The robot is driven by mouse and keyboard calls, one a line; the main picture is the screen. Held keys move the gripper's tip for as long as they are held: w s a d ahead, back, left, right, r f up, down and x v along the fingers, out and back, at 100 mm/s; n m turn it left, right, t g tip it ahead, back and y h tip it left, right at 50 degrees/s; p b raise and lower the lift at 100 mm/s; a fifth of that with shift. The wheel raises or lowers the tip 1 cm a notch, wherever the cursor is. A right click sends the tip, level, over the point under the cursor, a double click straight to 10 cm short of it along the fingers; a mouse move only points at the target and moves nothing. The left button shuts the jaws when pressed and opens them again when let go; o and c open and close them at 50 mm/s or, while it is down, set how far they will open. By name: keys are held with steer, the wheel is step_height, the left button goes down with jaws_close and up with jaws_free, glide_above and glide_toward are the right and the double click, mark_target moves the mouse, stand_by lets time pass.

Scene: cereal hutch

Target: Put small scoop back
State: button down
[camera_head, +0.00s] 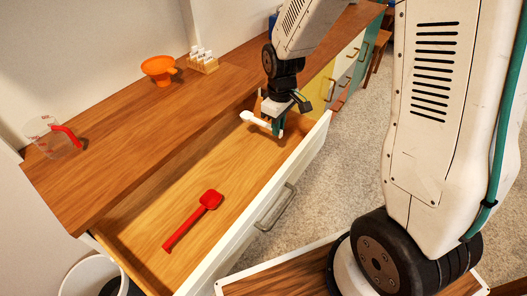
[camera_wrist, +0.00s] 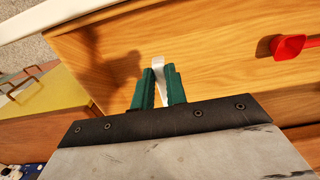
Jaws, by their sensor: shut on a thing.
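My gripper (camera_head: 279,127) is inside the open drawer (camera_head: 150,232), near its far end, pointing down. It is shut on a small white scoop (camera_head: 258,119), which sticks out to the left of the fingers. In the wrist view, my green fingers (camera_wrist: 161,90) grip the white scoop's narrow part (camera_wrist: 159,70) just over the wooden drawer floor. I cannot tell whether the scoop touches the floor. A larger red scoop (camera_head: 208,200) lies in the nearer half of the drawer, and its bowl also shows in the wrist view (camera_wrist: 288,46).
On the counter above stand an orange bowl (camera_head: 158,68), a clear measuring jug with a red handle (camera_head: 50,139), and a small wooden rack (camera_head: 202,62). The drawer's white front (camera_head: 310,146) stands out over the carpet. Drawer floor between the scoops is bare.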

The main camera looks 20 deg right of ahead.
step_height(320, 180, down, 10)
steer(key=shift+f, duration=0.35)
steer(key=c, duration=1.4)
jaws_free()
step_height(320, 180, up, 12)
steer(key=shift+s+f, duration=0.1)
steer(key=s+d+r+m+t, duration=0.1)
steer(key=s+r+m, duration=0.5)
steer(key=s+r, duration=1.4)
steer(key=s, duration=0.4)
steer(key=shift+s+r+m, duration=0.25)
steer(key=shift+m, duration=0.05)
